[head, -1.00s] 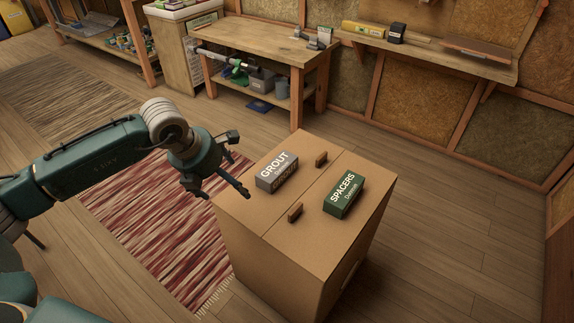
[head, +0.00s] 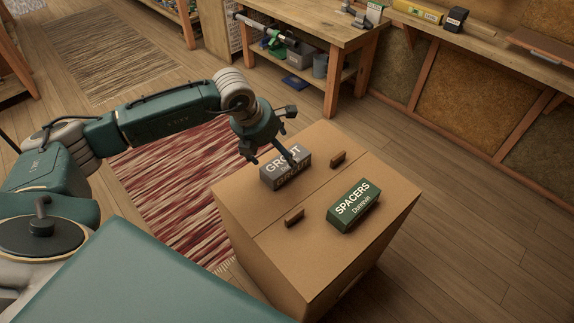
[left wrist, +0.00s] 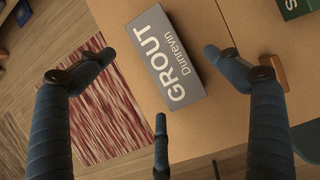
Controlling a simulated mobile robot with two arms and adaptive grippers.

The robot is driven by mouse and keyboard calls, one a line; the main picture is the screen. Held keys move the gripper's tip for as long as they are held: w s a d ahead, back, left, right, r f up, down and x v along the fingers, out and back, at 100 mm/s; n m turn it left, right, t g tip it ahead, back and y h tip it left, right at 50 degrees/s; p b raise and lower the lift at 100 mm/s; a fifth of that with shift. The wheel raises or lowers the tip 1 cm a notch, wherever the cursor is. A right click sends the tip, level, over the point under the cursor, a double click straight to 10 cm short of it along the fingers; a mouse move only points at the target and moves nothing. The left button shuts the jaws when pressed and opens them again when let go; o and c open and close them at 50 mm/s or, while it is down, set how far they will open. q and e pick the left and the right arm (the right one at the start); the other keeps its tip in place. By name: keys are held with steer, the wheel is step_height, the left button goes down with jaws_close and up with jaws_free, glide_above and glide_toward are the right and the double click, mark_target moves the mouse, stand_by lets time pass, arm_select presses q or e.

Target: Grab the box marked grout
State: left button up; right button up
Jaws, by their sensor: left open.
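The grey box marked GROUT (head: 279,172) lies on top of a large brown carton (head: 265,220), at its far left part. In the left wrist view the grout box (left wrist: 168,62) lies ahead of and between the spread fingers. My left gripper (head: 273,158) is open and empty, just above the grout box, and one finger hides part of its label. In the left wrist view the left gripper (left wrist: 158,85) shows its fingers apart, with nothing between them. My right gripper is not in view.
A green box marked SPACERS (head: 353,205) lies on the carton's right half. Two small brown handles (head: 338,159) stand up from the carton top. A wooden workbench (head: 315,30) stands behind. A red striped rug (head: 180,195) lies left of the carton.

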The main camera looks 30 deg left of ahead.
mark_target(283, 158)
arm_select(q)
steer(key=x, duration=0.5)
steer(key=shift+w, duration=0.2)
steer(key=shift+w+d+f, duration=0.1)
steer(key=shift+f, duration=0.15)
steer(key=c, duration=1.5)
steer(key=shift+r, duration=0.15)
steer(key=shift+c, duration=0.9)
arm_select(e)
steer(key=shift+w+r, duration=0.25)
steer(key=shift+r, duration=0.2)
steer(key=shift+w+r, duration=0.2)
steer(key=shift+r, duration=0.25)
